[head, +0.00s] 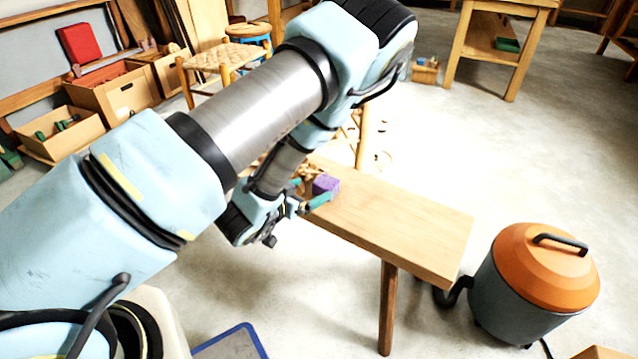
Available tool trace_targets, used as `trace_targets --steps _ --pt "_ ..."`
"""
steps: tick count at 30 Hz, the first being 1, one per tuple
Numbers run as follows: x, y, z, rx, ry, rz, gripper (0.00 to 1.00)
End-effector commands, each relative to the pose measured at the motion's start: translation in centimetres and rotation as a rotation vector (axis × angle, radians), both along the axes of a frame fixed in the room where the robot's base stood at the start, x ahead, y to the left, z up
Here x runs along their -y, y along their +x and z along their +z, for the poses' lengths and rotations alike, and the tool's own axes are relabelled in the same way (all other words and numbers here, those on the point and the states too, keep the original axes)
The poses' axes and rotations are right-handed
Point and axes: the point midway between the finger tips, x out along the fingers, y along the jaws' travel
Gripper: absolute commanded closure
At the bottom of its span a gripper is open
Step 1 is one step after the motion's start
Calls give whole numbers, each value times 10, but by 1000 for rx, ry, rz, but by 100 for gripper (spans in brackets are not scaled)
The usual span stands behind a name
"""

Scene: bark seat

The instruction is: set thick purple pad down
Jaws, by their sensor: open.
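The thick purple pad (326,184) is a small purple block on the wooden bench (415,220), near the bench's left part. My gripper (312,195) is beside the pad with its teal fingers; one finger shows in front of the pad along the near edge of the bench. The jaws are open. My arm hides part of the bench to the left, and I cannot tell whether a finger touches the pad.
The bench's right half is bare. Wood shavings (307,172) lie near the pad. An orange-topped vacuum (545,270) stands right of the bench. Crates (118,95) and a woven stool (222,62) are at the back left, and a workbench (500,40) at the back right.

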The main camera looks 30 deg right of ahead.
Motion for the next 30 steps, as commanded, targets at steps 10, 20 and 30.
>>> trace_targets --steps 10,20,30 --pt "-28 -12 13 1 0 0 0" --pt "-43 23 20 -22 51 133 0" --pt "-169 121 64 -275 321 635 0"
